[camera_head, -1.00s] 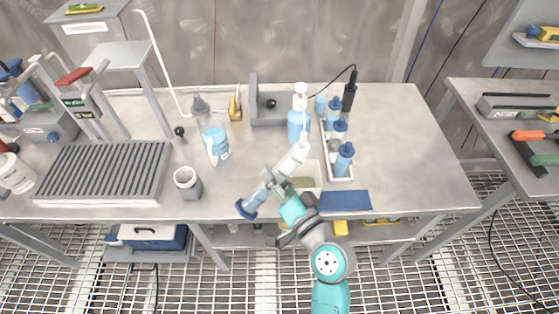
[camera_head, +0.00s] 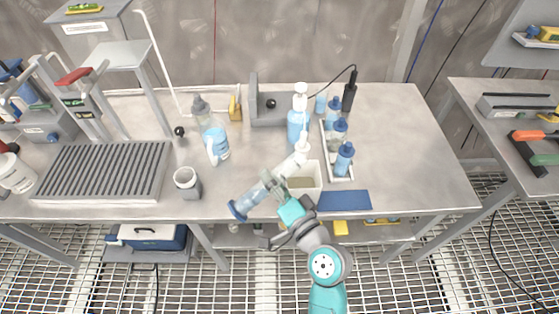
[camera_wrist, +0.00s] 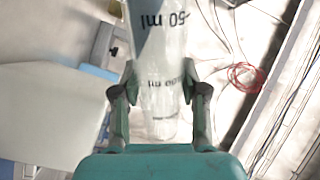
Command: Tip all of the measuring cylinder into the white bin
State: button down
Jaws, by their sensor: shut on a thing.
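My gripper (camera_head: 273,187) is shut on the clear measuring cylinder (camera_head: 252,197). The cylinder is tilted, with its blue base at the lower left, out past the table's front edge, and its other end pointing up and right. That end is near the left rim of the white bin (camera_head: 319,181); whether it is over the opening is hard to tell. The bin stands on the table, partly covered by my gripper. In the wrist view my gripper's fingers (camera_wrist: 160,92) clasp the cylinder (camera_wrist: 160,65), marked 50 ml and 100 ml. A bluish tint with a slanted edge shows inside it.
A white-topped blue pump bottle (camera_head: 298,125) stands right behind the bin. A rack of blue-capped bottles (camera_head: 343,158) is to its right, a blue mat (camera_head: 345,201) in front. A grey cup (camera_head: 187,184) and a wash bottle (camera_head: 215,140) stand to the left.

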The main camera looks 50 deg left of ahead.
jog(key=shift+s+m, duration=0.1)
jog(key=shift+m, duration=1)
jog(key=shift+r+m, duration=0.1)
jog(key=shift+m, duration=1.1)
jog(key=shift+w+r+m, duration=0.4)
jog(key=shift+r+m, duration=0.25)
jog(key=shift+m, duration=0.55)
jog(key=shift+r+m, duration=0.2)
jog(key=shift+m, duration=0.1)
